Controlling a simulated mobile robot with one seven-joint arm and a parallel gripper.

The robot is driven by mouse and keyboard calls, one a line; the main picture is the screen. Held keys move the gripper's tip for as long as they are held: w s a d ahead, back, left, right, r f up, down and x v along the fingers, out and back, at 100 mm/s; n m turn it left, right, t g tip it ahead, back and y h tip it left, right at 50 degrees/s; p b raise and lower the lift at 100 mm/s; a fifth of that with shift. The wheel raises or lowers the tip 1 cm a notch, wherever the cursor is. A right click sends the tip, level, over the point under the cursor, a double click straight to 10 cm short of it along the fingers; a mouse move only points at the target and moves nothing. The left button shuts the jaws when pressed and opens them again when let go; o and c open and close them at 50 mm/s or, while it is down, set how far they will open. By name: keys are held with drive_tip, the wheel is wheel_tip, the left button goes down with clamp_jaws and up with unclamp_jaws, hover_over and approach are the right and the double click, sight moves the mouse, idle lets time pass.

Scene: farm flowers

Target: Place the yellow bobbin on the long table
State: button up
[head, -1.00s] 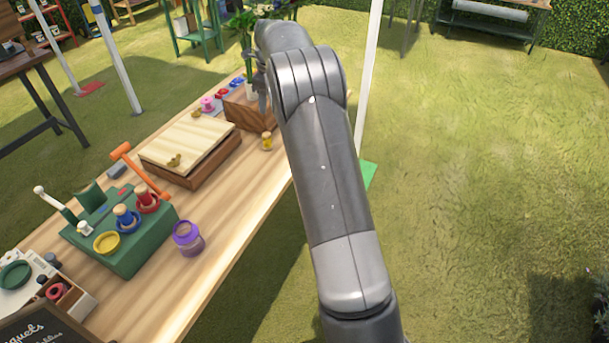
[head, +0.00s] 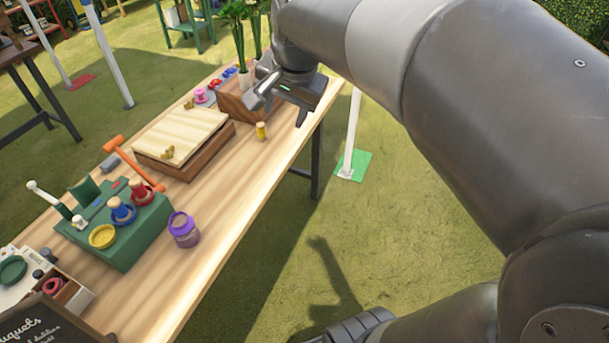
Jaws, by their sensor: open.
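The yellow bobbin (head: 261,131) is a small yellow cylinder with a pale top. It stands upright on the long wooden table (head: 215,255), near the table's right edge and beside a wooden box. My gripper (head: 275,114) is open, with its fingers pointing down, at the far right part of the table. In the picture it shows just above and to the right of the bobbin, apart from it. Nothing shows between the fingers.
A green stand (head: 125,255) with blue and red bobbins and an empty-looking yellow ring sits at the near left. A lidded wooden box (head: 190,165) and a wooden planter (head: 236,105) lie behind. The table's right front strip is clear.

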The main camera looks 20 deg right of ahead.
drive_tip(key=s+f+n, duration=0.3)
drive_tip(key=s+n, duration=0.1)
drive_tip(key=s, duration=0.3)
drive_tip(key=s+f+n+t, duration=0.1)
drive_tip(key=s+n, duration=0.3)
drive_tip(key=s, duration=0.4)
drive_tip(key=shift+a+f+n+h, duration=0.3)
drive_tip(key=shift+a+f, duration=0.1)
drive_tip(key=shift+f, duration=0.5)
